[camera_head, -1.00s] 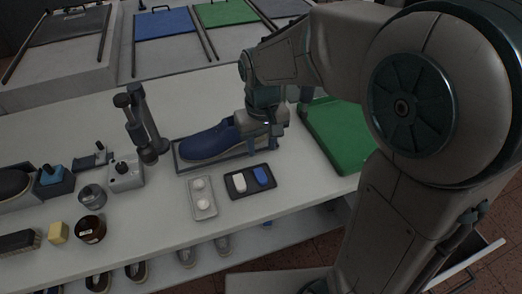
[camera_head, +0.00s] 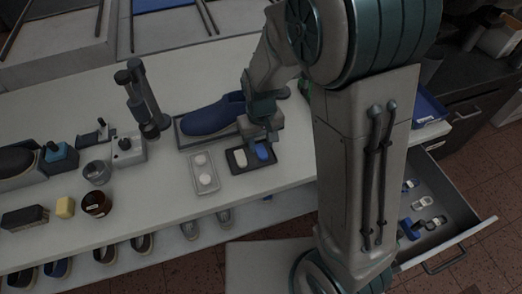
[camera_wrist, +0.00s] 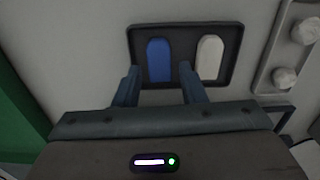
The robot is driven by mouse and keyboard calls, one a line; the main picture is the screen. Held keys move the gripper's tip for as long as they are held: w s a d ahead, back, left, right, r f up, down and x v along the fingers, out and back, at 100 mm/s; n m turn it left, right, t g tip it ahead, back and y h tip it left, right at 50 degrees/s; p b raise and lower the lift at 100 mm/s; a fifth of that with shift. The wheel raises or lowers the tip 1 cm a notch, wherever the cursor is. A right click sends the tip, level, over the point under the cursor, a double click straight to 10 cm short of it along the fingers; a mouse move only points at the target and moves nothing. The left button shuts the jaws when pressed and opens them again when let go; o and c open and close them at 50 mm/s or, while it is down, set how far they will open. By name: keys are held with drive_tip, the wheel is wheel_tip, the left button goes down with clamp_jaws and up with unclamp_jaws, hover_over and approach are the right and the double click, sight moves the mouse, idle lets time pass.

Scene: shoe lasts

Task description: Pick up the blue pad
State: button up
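The blue pad (camera_head: 262,151) lies in a small dark tray (camera_head: 236,168), to the right of a white pad (camera_head: 240,158). In the wrist view the blue pad (camera_wrist: 158,62) is the left one and the white pad (camera_wrist: 209,58) the right one, inside the dark tray (camera_wrist: 184,27). My gripper (camera_wrist: 158,72) is open, its two fingers apart on either side of the blue pad's near end in that view. Its height above the pad is hard to judge. In the head view my gripper (camera_head: 263,138) is right over the tray's back edge.
A light tray with two white round pieces (camera_head: 204,172) stands just left. A blue shoe (camera_head: 212,117) in a dark tray is close behind. A grey stand (camera_head: 143,100), jars (camera_head: 96,204) and brushes are further left. An open drawer (camera_head: 440,215) is at right.

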sight(261, 152)
drive_tip(key=shift+f, duration=1.35)
drive_tip(key=shift+c, duration=0.4)
drive_tip(key=c, duration=0.7)
drive_tip(key=shift+o, duration=0.2)
drive_tip(key=shift+r, duration=0.15)
